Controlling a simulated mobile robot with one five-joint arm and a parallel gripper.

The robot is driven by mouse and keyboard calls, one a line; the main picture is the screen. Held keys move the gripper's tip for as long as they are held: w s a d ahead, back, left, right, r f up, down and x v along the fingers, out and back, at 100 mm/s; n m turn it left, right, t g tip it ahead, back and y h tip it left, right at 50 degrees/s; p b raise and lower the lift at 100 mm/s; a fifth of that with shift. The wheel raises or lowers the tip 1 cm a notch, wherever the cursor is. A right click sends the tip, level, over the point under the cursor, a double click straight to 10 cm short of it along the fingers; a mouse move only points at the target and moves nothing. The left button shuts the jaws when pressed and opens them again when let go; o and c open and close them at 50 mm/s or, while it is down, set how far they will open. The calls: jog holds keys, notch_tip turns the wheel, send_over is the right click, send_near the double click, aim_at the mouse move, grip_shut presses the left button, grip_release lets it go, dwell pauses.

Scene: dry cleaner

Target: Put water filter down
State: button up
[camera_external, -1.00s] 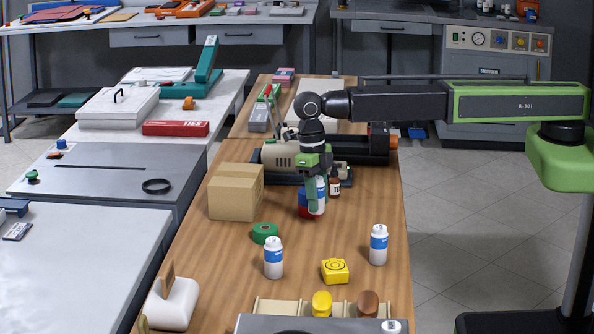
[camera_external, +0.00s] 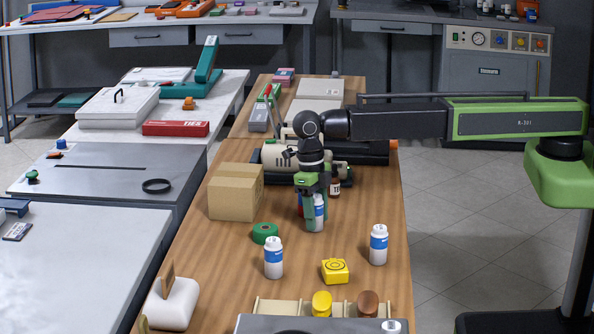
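A white cylinder with a blue label (camera_external: 319,213), which looks like the water filter, is upright at my gripper (camera_external: 311,205). One green-and-dark finger covers its left side, and the gripper appears shut on it. Its bottom is at or just above the wooden table (camera_external: 340,300); I cannot tell whether it touches. Two similar white containers with blue labels stand nearer the camera, one on the left (camera_external: 273,259) and one on the right (camera_external: 378,246). A red-and-blue item (camera_external: 300,203) is mostly hidden behind my gripper.
A cardboard box (camera_external: 236,193) stands left of my gripper. A green tape roll (camera_external: 265,233) and a yellow block (camera_external: 335,271) lie in front. Bare wood lies to the right.

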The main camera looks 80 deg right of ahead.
jog(key=shift+o, duration=0.7)
